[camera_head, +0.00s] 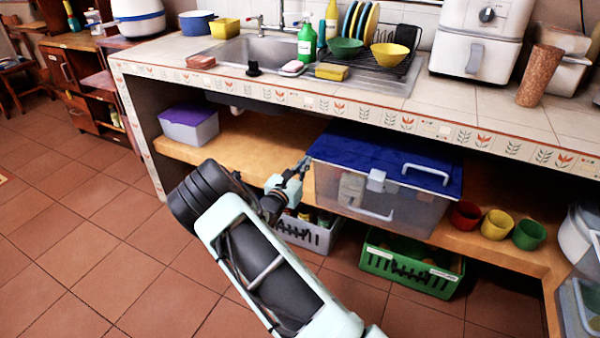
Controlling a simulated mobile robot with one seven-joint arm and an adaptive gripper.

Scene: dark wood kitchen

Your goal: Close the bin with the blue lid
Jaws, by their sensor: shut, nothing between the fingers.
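The bin (385,205) is a large translucent box on the wooden shelf under the counter. Its blue lid (380,165) lies over the top and looks down, though I cannot tell whether it is latched. A light latch (376,181) shows at the front and a pale handle (426,173) on the lid. My gripper (304,164) is shut and empty, just left of the bin's front left corner, near lid height. I cannot tell whether it touches the bin.
A small box with a purple lid (189,125) stands left on the shelf. Red (465,215), yellow (496,224) and green (529,234) cups stand right of the bin. Green (412,270) and grey (308,234) baskets sit below. The tiled counter edge (330,104) overhangs the shelf.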

